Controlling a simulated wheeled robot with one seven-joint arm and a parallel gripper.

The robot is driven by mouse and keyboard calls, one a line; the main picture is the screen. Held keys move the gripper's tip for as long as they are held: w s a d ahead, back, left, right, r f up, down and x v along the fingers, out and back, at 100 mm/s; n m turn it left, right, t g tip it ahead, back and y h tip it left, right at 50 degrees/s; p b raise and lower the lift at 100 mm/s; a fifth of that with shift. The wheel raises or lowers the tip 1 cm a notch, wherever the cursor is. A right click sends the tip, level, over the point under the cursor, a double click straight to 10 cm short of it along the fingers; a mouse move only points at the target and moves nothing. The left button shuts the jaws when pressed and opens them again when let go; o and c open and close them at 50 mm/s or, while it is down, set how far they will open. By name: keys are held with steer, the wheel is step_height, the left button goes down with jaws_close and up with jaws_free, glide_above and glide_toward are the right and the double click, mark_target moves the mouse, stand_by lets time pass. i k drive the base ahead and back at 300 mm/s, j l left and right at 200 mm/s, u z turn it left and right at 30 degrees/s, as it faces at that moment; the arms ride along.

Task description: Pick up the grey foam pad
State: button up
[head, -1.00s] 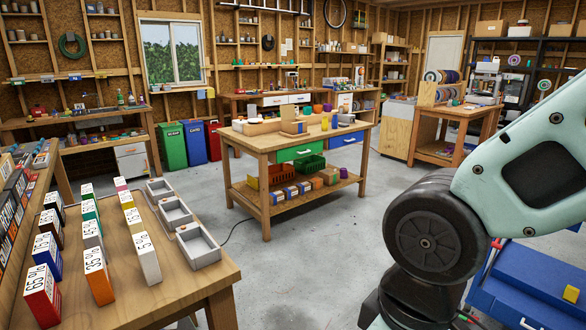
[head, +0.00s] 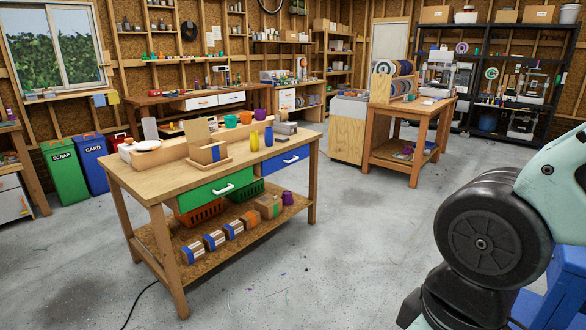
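I cannot make out the grey foam pad for certain. A small grey block (head: 286,128) lies at the back right of the middle workbench (head: 150,178), but it is too small to tell whether it is foam. A pale rounded thing (head: 146,145) sits at the bench's left end. My gripper is out of view; only part of my arm shows at the right.
A spool stand (head: 395,82) is farther right. Open concrete floor (head: 350,235) lies between.

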mark_target(282, 138)
steer(key=i, duration=2.55)
steer(key=i+u, duration=0.1)
steer(key=i, duration=0.4)
steer(key=i+l+u, duration=0.1)
steer(key=i, duration=0.4)
steer(key=i+l+u, duration=0.1)
steer(key=i, duration=0.45)
steer(key=i+l+u, duration=0.1)
steer(key=i, duration=0.4)
steer(key=i+l+u, duration=0.15)
steer(key=i+l, duration=0.15)
steer(key=i, duration=0.2)
